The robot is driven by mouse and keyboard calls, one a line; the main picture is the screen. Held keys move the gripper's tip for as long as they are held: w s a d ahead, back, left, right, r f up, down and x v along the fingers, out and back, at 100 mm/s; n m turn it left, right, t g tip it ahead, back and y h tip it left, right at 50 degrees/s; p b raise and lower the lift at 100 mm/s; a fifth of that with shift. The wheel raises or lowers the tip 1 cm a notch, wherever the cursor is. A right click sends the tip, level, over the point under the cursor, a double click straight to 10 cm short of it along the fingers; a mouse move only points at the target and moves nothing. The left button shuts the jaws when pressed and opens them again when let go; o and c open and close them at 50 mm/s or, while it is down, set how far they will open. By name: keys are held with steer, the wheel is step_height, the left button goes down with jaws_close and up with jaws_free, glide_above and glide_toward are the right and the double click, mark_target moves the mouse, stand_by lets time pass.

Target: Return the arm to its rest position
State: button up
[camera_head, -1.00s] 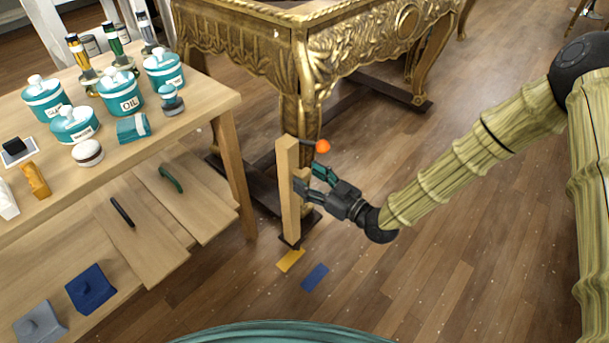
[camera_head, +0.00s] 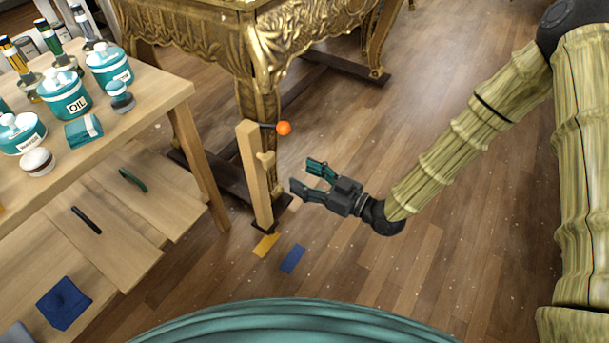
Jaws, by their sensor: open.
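My gripper (camera_head: 306,178) is open and empty, with one dark finger and one teal finger. It hangs over the wooden floor, a little to the right of an upright wooden post (camera_head: 254,178) and apart from it. My arm reaches in from the right, bent at the upper right. The post stands by the gilt console's front leg. An orange ball (camera_head: 284,128) on a dark rod shows near its top, and a small wooden peg (camera_head: 266,160) sticks out of its side.
The gilt console (camera_head: 240,48) stands behind the post. A wooden workbench (camera_head: 150,100) with teal jars, an OIL jar (camera_head: 64,95) and a lower shelf is at left. Yellow (camera_head: 266,245) and blue (camera_head: 292,259) patches lie on the floor. Floor to the right of my gripper is clear.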

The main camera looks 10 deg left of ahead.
steer(key=s+d+f+m+g+h, duration=0.1)
steer(key=s+d+f+m+h, duration=0.35)
steer(key=d+f, duration=0.4)
steer(key=s+d+f+m+g+h, duration=0.1)
steer(key=s+d+f+m+h, duration=0.35)
steer(key=f, duration=0.65)
steer(key=s+d+f+m+g+h, duration=0.3)
steer(key=s+d+h, duration=0.1)
steer(key=s+d, duration=0.55)
steer(key=s+d+f+m+g+h, duration=0.2)
steer(key=s+d+f+h, duration=0.15)
steer(key=s+d, duration=0.65)
step_height(320, 180, up, 37)
steer(key=a+p, duration=0.1)
steer(key=p, duration=3.5)
steer(key=shift+s+a+f, duration=0.15)
steer(key=shift+s+a, duration=0.15)
steer(key=shift+s, duration=0.05)
steer(key=shift+c, duration=0.4)
